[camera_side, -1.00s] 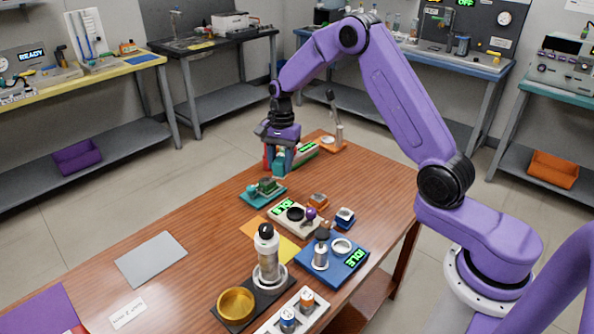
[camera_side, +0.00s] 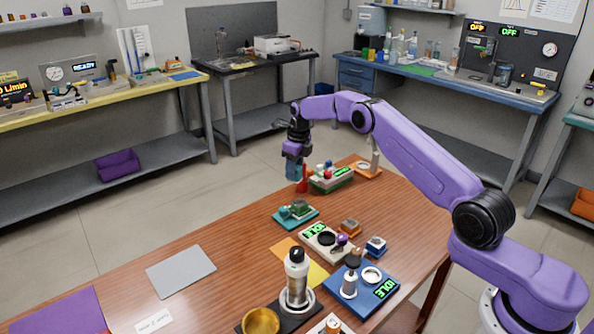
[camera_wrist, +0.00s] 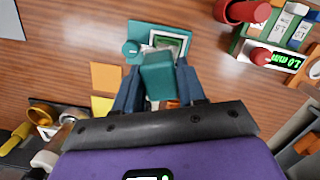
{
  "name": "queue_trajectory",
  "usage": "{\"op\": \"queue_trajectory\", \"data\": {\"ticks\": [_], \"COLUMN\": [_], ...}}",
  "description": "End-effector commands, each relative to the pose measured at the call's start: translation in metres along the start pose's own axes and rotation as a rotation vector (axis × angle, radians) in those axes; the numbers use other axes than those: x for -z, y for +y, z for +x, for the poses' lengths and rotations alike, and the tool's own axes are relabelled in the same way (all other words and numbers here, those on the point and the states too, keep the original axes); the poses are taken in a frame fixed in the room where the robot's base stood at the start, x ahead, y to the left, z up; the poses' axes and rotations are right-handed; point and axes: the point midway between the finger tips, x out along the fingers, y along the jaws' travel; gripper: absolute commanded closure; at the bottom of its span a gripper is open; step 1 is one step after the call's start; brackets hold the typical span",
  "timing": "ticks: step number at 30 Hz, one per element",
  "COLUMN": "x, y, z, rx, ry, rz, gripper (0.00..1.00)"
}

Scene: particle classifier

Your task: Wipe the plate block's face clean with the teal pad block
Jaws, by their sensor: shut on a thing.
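My gripper (camera_side: 293,172) is shut on the teal pad block (camera_wrist: 158,75), which sticks out beyond the fingertips in the wrist view. In the side view the gripper hangs in the air at the far part of the table, the pad pointing down. What looks like the plate block (camera_wrist: 173,40), a green block with a pale border, sits on a teal base (camera_side: 283,221) with a round teal knob. The pad is apart from it in the side view, and covers part of the base in the wrist view. The state of the plate's face is too small to tell.
A red item (camera_side: 302,184) and a green-white device (camera_side: 334,182) stand close to my gripper. Nearer are a white IDLE device (camera_side: 318,245), a blue IDLE device (camera_side: 388,291) and a bottle (camera_side: 296,270). A grey sheet (camera_side: 180,271) lies at left, with bare table around it.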

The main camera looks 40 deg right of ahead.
Motion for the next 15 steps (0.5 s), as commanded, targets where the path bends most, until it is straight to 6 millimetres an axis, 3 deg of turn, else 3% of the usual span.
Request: {"op": "queue_trajectory", "data": {"ticks": [6,15], "x": [-0.007,-0.008], "y": [-0.012,-0.017], "z": [0.008,0.012], "rx": [0.031,0.043], "ry": [0.0,0.001], "rz": [0.252,0.361], "gripper": [0.95,0.95]}}
